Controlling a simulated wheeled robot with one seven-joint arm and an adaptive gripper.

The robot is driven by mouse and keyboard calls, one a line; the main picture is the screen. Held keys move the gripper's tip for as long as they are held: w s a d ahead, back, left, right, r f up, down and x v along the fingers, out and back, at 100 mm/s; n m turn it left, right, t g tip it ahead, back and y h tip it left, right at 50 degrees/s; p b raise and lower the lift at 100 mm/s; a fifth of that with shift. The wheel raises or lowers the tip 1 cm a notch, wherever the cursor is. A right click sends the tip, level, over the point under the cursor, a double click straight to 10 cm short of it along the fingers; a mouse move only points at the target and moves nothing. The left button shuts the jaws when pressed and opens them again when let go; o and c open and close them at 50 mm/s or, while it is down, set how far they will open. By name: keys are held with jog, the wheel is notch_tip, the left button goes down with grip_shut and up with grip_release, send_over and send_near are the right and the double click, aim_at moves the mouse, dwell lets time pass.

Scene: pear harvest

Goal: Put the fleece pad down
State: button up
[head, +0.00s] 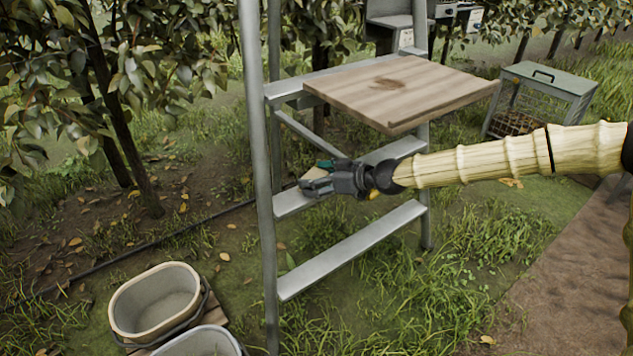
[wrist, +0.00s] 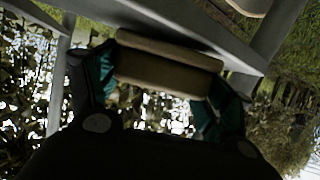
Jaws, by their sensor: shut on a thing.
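My gripper (head: 317,183) is at the ladder, just below the wooden board, in the head view. In the wrist view its two teal-lined fingers (wrist: 158,92) are shut on the fleece pad (wrist: 168,62), a beige folded block held between them. In the head view only a small pale part of the pad (head: 314,173) shows at the gripper; the rest is hidden. I cannot tell whether the pad touches the ladder step behind it.
The wooden board (head: 440,88) rests on the grey metal ladder (head: 262,190). A green-topped crate stand (head: 548,78) is at the right. Trees stand at left and behind, with grass around.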

jog(key=shift+f, duration=0.25)
jog(key=shift+f, duration=0.15)
jog(key=o, duration=1.1)
jog(key=shift+r, duration=0.2)
jog(key=shift+p+v, duration=0.9)
jog(key=shift+v, duration=5.1)
jog(key=shift+f, duration=0.1)
